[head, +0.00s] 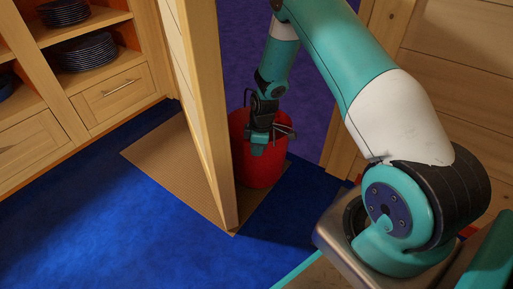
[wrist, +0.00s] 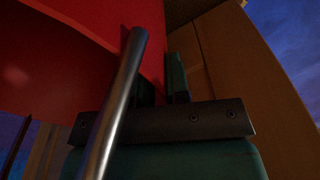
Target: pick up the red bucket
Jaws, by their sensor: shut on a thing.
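The red bucket (head: 261,174) is upright in the head view, just right of the door's edge. Its thin grey handle lies folded over at the rim on the right. My gripper (head: 259,146) points down at the bucket's rim and is shut on the bucket. In the wrist view the red wall of the bucket (wrist: 70,70) fills the upper left, against my gripper (wrist: 160,85). A metal handle bar (wrist: 120,105) crosses in front and hides one finger. Whether the bucket's base touches the floor cannot be told.
An open wooden door (head: 205,95) stands close to the left of the bucket. A brown mat (head: 165,158) lies under it. A wooden cabinet with plates (head: 85,55) is at the left, and a wooden door frame (head: 343,150) at the right. The blue floor at the front left is clear.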

